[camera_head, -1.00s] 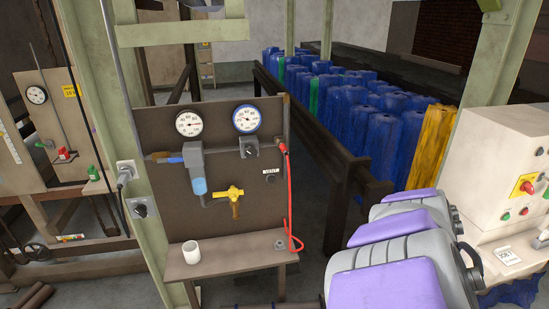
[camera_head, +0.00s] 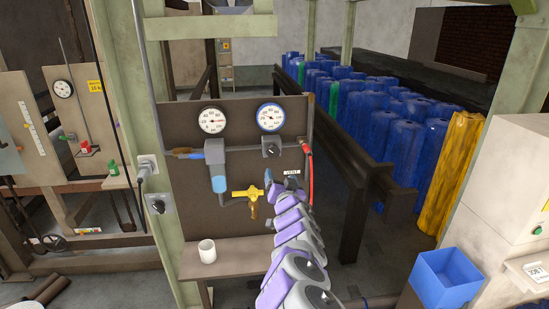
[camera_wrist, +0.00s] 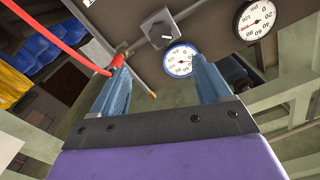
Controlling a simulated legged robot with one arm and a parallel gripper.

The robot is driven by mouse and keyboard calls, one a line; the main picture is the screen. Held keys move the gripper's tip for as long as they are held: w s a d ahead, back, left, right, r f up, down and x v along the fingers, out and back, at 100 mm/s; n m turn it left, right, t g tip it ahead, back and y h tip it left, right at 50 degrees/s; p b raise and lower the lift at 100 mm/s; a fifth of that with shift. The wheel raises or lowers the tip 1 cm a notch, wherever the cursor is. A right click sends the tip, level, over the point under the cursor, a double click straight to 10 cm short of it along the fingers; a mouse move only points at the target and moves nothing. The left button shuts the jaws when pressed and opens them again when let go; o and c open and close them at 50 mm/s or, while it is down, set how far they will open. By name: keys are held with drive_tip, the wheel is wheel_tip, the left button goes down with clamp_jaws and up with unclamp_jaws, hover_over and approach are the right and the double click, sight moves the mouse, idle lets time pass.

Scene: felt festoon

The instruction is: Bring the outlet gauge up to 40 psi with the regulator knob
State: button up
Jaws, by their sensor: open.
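The regulator knob (camera_head: 271,149) is a dark square-bodied knob on the brown panel (camera_head: 185,225), below a blue-rimmed gauge (camera_head: 271,117). A dark-rimmed gauge (camera_head: 212,121) is left of it. My gripper (camera_head: 281,178) is in front of the panel, just below the knob. In the wrist view, my gripper (camera_wrist: 160,65) is open with nothing between its blue fingers. The knob (camera_wrist: 160,32) and the blue-rimmed gauge (camera_wrist: 180,60) appear beyond the fingers, apart from them.
A yellow valve (camera_head: 247,194) and blue-bowled filter (camera_head: 217,165) are left of my gripper. A red hose (camera_head: 310,175) hangs close on its right. A white mug (camera_head: 207,251) stands on the shelf below. A blue bin (camera_head: 446,277) is at lower right.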

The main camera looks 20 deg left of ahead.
drive_tip(key=w+a, duration=0.2)
drive_tip(key=a, duration=0.1)
drive_tip(key=b, duration=0.2)
approach(274, 154)
drive_tip(key=x, duration=0.4)
drive_tip(key=shift+w+a, duration=0.1)
drive_tip(key=shift+a, duration=0.45)
drive_tip(key=shift+w+a+r, duration=0.1)
drive_tip(key=shift+w, duration=0.75)
drive_tip(key=shift+w+a+p, duration=0.4)
drive_tip(key=shift+w+a, duration=0.5)
drive_tip(key=shift+a, duration=0.15)
drive_tip(key=shift+w+f, duration=0.2)
drive_tip(key=shift+w, duration=0.2)
drive_tip(key=shift+d, duration=0.15)
